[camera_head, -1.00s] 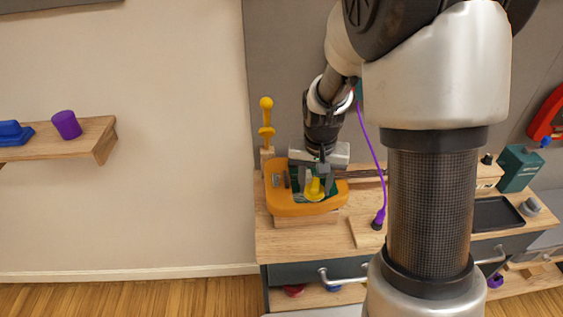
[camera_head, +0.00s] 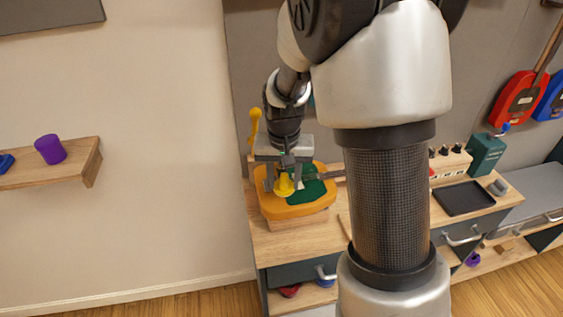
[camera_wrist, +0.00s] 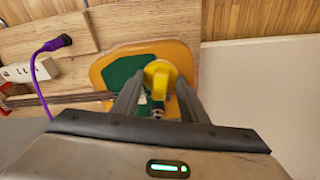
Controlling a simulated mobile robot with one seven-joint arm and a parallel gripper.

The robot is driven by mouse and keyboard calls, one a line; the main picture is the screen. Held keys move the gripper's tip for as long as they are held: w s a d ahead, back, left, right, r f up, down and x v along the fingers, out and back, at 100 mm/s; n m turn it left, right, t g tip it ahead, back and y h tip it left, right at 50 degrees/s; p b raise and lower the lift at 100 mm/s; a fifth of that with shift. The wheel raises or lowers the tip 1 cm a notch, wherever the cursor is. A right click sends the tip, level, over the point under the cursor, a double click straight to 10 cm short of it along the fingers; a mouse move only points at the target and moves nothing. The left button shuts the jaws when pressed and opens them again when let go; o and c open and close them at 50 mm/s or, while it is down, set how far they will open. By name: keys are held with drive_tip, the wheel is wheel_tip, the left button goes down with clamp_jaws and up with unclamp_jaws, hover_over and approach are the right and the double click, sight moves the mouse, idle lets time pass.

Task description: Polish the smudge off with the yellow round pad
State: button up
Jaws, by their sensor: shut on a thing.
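An orange guitar-like body (camera_head: 300,209) with a dark green panel (camera_head: 314,191) lies on a wooden block on the workbench. My gripper (camera_head: 285,180) is over the left part of this body, pointing down, and is shut on the yellow round pad (camera_head: 285,188). In the wrist view the yellow pad (camera_wrist: 158,75) sits between the two fingers, at the edge of the green panel (camera_wrist: 122,75) and over the orange body (camera_wrist: 184,56). I cannot tell whether the pad touches the surface. No smudge can be made out; the pad and fingers cover part of the body.
A yellow upright stand (camera_head: 254,126) is behind the body at the left. A black tray (camera_head: 464,198) and green box (camera_head: 487,154) are at the bench's right. A wall shelf holds a purple cup (camera_head: 50,149).

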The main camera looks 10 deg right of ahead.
drive_tip(key=shift+r+p, duration=1.45)
drive_tip(key=shift+r, duration=0.85)
drive_tip(key=shift+w, duration=0.1)
